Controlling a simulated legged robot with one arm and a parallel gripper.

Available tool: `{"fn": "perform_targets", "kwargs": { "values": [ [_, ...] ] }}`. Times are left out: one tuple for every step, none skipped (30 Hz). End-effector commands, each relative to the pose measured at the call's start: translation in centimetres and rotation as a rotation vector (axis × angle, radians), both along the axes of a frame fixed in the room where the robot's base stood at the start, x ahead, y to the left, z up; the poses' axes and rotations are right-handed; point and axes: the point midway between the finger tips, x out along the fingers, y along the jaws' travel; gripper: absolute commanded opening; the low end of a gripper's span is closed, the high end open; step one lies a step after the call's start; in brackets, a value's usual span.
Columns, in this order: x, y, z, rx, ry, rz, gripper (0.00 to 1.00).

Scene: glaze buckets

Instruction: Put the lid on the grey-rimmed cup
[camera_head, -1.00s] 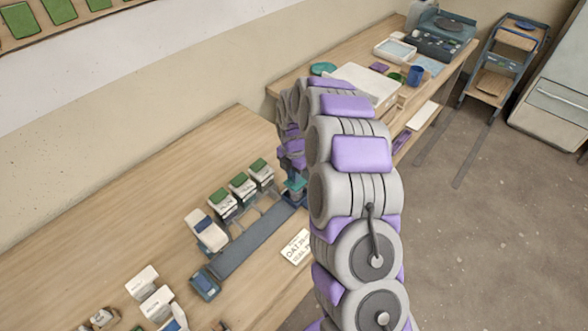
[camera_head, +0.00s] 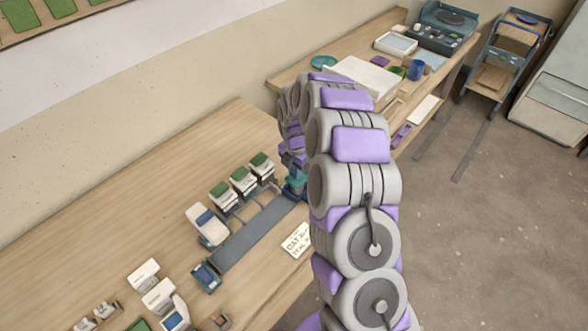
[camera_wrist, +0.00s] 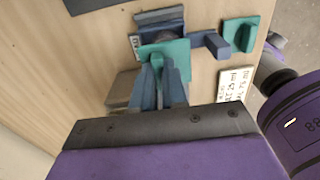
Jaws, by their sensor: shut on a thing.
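My gripper (camera_wrist: 160,84) has its two blue-grey fingers closed on the upright grip of a teal lid (camera_wrist: 172,48) in the wrist view. The lid's flat plate lies over a blue-grey holder or cup (camera_wrist: 150,18), partly covering it. I cannot tell whether the plate touches it or hangs just above. The cup's grey rim cannot be clearly told apart. In the head view the teal lid (camera_head: 296,182) shows small at the right end of the rack, and my arm hides much of that spot.
A second teal piece (camera_wrist: 240,34) and a printed card (camera_wrist: 236,84) lie close by. A white block with a blue patch (camera_head: 207,224) stands at the rack's left. The wooden table (camera_head: 120,210) behind is clear.

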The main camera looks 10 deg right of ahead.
Motion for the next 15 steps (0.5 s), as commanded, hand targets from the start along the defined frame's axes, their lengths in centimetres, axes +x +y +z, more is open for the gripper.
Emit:
{"fn": "perform_targets", "kwargs": {
  "values": [
    [-0.04, -0.03, -0.06, 0.000, 0.001, 0.000, 0.00],
    [-0.04, -0.03, -0.07, 0.000, 0.001, 0.000, 0.00],
    [-0.04, -0.03, -0.07, -0.001, 0.001, 0.000, 0.00],
    [-0.04, -0.03, -0.07, -0.001, 0.001, 0.000, 0.00],
    [-0.04, -0.03, -0.07, -0.001, 0.001, 0.000, 0.00],
    [-0.05, -0.02, -0.07, -0.001, 0.001, 0.000, 0.00],
    [-0.04, -0.03, -0.08, -0.001, 0.001, 0.000, 0.00],
    [-0.05, -0.02, -0.09, 0.000, 0.001, 0.000, 0.00],
    [-0.05, -0.02, -0.11, 0.000, 0.001, 0.000, 0.00],
    [-0.04, -0.02, -0.11, 0.000, 0.001, 0.000, 0.14],
    [-0.03, -0.02, -0.11, 0.000, 0.001, 0.000, 0.17],
    [-0.02, -0.02, -0.10, -0.001, 0.001, 0.000, 0.21],
    [-0.03, -0.01, -0.10, -0.001, 0.001, 0.000, 0.24],
    [-0.03, -0.01, -0.09, -0.001, 0.001, 0.000, 0.27],
    [-0.03, -0.01, -0.09, -0.001, 0.001, 0.000, 0.30]
  ]
}}
